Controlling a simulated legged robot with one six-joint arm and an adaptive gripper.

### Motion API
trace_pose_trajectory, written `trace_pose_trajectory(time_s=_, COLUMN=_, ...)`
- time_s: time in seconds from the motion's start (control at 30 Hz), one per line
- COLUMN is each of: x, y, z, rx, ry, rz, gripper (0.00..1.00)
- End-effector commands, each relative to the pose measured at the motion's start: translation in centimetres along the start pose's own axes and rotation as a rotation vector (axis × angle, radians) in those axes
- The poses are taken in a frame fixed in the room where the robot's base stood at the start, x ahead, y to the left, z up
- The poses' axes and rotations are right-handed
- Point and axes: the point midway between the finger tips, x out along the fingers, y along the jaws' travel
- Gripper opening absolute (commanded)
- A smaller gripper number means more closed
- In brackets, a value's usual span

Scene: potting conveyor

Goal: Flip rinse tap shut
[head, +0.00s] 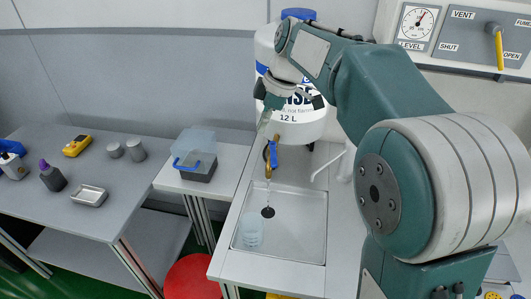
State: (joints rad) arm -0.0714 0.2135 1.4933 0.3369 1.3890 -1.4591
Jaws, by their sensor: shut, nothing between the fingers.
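The rinse tap (268,170) is a brass spout low on the front of a white drum (292,130) marked "12 L". Its blue lever (273,154) points roughly downward along the tap. A thin clear streak, seemingly water, runs from the spout toward the sink (305,215). My gripper (265,120) is shut and empty. In the picture it is in front of the drum, just above the tap and lever, and looks apart from the lever; the depth between them is hard to tell. My wrist and arm hide part of the drum.
A clear cup (252,232) stands in the sink near the dark drain (267,212). A panel with a gauge and yellow lever (497,45) is at upper right. A red stool (192,280) stands below.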

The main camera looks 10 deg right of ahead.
Motion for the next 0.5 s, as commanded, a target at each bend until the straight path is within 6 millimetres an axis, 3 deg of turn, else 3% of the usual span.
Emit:
trace_pose_trajectory(time_s=0.17, x=1.3, y=0.1, z=-0.1, rx=-0.009, ry=0.001, rz=-0.005, gripper=0.00)
trace_pose_trajectory(time_s=0.5, x=7.6, y=0.0, z=0.0, rx=-0.007, ry=0.000, rz=-0.006, gripper=0.00)
